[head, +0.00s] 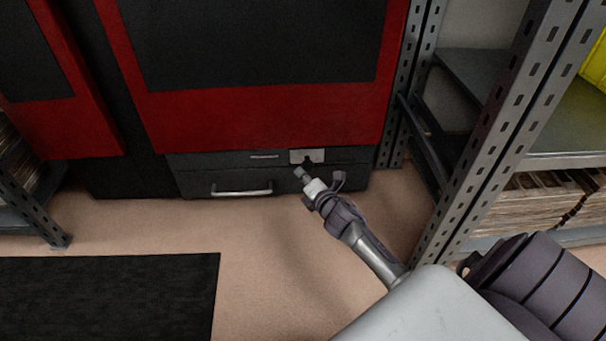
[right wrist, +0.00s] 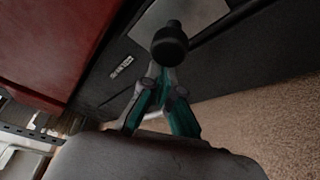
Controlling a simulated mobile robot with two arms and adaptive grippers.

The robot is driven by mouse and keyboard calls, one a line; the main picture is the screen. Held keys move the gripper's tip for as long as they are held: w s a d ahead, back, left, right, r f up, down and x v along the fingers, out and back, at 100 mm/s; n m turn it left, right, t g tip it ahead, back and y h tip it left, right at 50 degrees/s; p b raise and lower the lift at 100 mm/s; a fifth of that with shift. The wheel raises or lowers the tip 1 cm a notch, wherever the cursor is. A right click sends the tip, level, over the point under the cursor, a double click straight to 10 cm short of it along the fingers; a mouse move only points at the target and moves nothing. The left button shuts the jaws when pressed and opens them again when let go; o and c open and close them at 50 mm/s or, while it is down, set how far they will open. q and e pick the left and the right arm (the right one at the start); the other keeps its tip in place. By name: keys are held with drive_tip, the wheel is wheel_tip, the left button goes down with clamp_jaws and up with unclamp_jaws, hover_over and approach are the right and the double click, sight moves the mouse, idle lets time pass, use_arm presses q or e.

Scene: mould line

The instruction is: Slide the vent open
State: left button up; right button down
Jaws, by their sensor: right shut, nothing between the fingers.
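A bright metal plate (head: 298,155), seemingly the vent's slide, sits low on the front of the red and black machine. In the right wrist view the plate (right wrist: 150,20) carries a round black knob (right wrist: 170,40). My right gripper (head: 300,172) is in front of the plate and partly hides it. In the right wrist view its teal fingers (right wrist: 157,70) are shut with nothing between them, and their tips show close by the knob. I cannot tell whether they touch it. The vent's opening is not visible. My left gripper is not in view.
A drawer handle (head: 242,190) runs along the machine's base, left of the plate. A grey perforated rack (head: 480,135) stands close on the right, beside my right arm. A black mat (head: 110,295) lies on the floor at left. The floor between is clear.

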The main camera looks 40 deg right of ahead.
drive_tip(key=s+d+p, duration=0.2)
drive_tip(key=s+d, duration=0.3)
drive_tip(key=d, duration=0.3)
drive_tip(key=shift+d, duration=0.15)
